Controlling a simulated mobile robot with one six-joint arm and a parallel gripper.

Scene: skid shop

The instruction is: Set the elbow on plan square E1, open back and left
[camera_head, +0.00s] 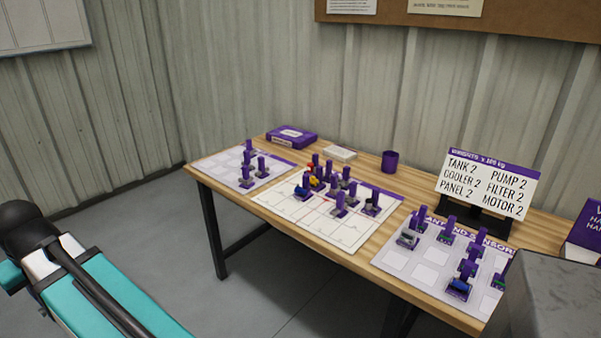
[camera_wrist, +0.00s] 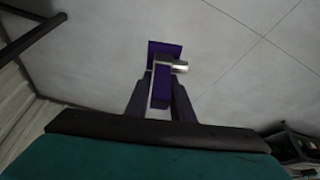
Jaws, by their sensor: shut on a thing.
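My gripper (camera_wrist: 160,98) is shut on the elbow, a purple piece with a short silvery pipe (camera_wrist: 180,67) sticking out to the right in the wrist view. The elbow is held over bare grey floor, away from the table. The plan sheet (camera_head: 346,236), white with a grid and a red line, lies in the middle of the table in the head view. Several purple-handled pieces stand on it, mostly towards its back. Its square labels are too small to read, so I cannot tell which square is E1. My gripper does not show in the head view.
The wooden table (camera_head: 237,197) also carries a left sheet (camera_head: 212,169) and a right sheet (camera_head: 395,262) with purple-handled pieces. Behind are a purple box (camera_head: 291,137), a purple cup (camera_head: 390,161) and a weight sign (camera_head: 487,183). The plan's front squares look clear.

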